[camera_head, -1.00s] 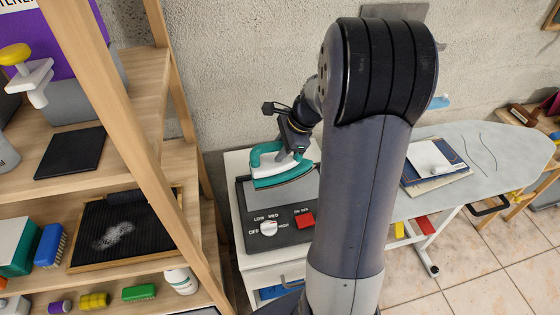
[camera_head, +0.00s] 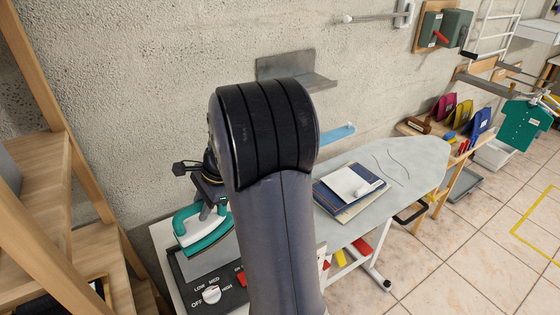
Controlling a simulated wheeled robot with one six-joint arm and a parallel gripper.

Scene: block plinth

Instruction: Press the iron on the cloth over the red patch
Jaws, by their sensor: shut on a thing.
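The iron (camera_head: 206,238), teal with a grey soleplate, is at the lower left over the dark control panel. My gripper (camera_head: 211,207) is shut on the iron's handle; my arm hides part of both. Whether the soleplate touches the panel, I cannot tell. The pale grey ironing board (camera_head: 418,160) stretches to the right behind my arm. A dark blue flat thing (camera_head: 335,198) with a white piece on it lies on the board; I cannot tell if it is the cloth. I see no red patch on the board's visible top.
The control panel (camera_head: 232,297) has a white dial (camera_head: 211,295). A wooden shelf (camera_head: 40,190) stands at the left. A grey wall bracket (camera_head: 290,75) juts out above the board. Red and yellow pieces show below the board. The tiled floor at the right has free room.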

